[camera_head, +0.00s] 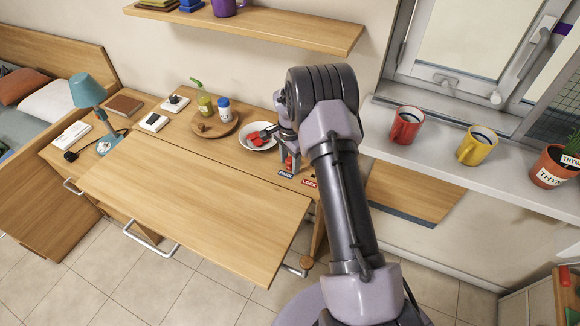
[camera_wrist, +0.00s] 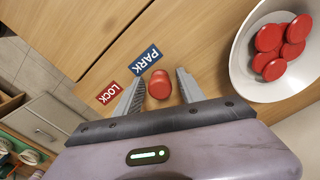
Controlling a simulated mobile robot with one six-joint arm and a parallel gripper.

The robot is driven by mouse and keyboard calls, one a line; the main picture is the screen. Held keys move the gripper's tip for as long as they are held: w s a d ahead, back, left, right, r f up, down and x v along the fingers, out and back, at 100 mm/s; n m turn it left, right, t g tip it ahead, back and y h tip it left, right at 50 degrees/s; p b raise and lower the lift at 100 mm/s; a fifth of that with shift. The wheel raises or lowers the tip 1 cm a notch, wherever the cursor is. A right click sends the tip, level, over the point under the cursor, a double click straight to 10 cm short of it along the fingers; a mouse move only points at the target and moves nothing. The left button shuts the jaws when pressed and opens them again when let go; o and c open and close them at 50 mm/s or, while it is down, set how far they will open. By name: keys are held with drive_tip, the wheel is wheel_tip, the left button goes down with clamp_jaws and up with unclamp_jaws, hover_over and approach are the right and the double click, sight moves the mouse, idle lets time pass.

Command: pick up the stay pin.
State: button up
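The stay pin, seen as a red rounded knob (camera_wrist: 160,84), stands beside the blue PARK label (camera_wrist: 146,60) in the wrist view. In the head view its red (camera_head: 289,163) shows just below my gripper (camera_head: 287,150). In the wrist view my gripper (camera_wrist: 159,79) is open, with one grey finger on each side of the knob and a small gap on both sides. The red LOCK label (camera_wrist: 109,93) lies left of the PARK label. The pin's lower part is hidden under its knob.
A white bowl (camera_wrist: 252,82) with several red discs stands close to the right of my gripper in the wrist view. A wooden board (camera_head: 254,122) with bottles is farther back. A large wooden panel (camera_head: 190,205) fills the front left. Mugs (camera_head: 407,125) stand on the sill.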

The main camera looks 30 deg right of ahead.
clamp_jaws()
wheel_tip(320, 180, up, 11)
drive_tip(key=p, duration=0.4)
drive_tip(key=shift+r, duration=0.1)
